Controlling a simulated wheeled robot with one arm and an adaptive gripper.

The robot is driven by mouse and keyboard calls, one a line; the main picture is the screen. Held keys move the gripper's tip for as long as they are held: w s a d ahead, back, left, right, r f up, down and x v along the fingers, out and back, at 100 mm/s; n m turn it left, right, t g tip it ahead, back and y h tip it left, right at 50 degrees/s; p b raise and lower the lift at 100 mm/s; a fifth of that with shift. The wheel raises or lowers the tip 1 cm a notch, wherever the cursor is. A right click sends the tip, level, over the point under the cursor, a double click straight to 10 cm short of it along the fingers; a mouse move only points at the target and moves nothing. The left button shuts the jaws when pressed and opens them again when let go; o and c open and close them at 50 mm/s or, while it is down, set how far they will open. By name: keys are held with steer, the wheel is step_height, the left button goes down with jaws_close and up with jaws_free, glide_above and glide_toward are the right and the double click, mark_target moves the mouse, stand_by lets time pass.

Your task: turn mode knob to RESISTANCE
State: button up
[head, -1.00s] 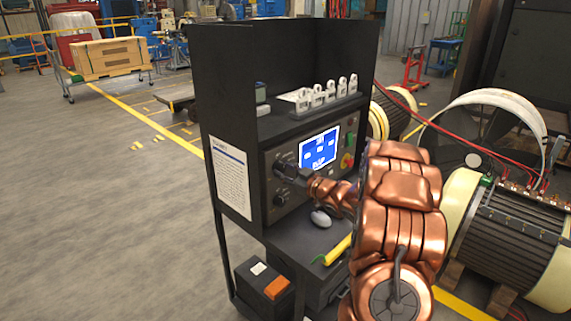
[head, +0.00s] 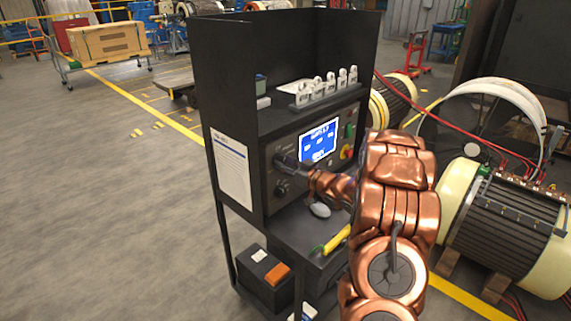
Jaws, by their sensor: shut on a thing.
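The test cabinet (head: 308,194) has a dark front panel with a lit blue screen (head: 319,145), whose text is too small to read. Two dark knobs sit at the left of the panel. My gripper (head: 287,163) is at the upper knob (head: 280,158), shut on it, and covers part of it. The lower knob (head: 282,188) is clear of my gripper. My copper-coloured arm reaches in from the right and hides the lower right of the panel. The knob's pointer and its labels cannot be made out.
A grey rounded object (head: 319,209) and a yellow tool (head: 337,240) lie on the shelf below the panel. White tagged padlocks (head: 325,86) stand on the upper shelf. A motor stator (head: 505,225) stands right of my arm. Open floor (head: 110,220) lies left.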

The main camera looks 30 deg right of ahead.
steer(key=o, duration=1.1)
steer(key=shift+o, duration=0.2)
steer(key=shift+s, duration=0.15)
steer(key=s+d, duration=0.2)
steer(key=s, duration=0.9)
steer(key=shift+s+d+r, duration=0.15)
steer(key=shift+s, duration=0.1)
steer(key=shift+w, duration=0.1)
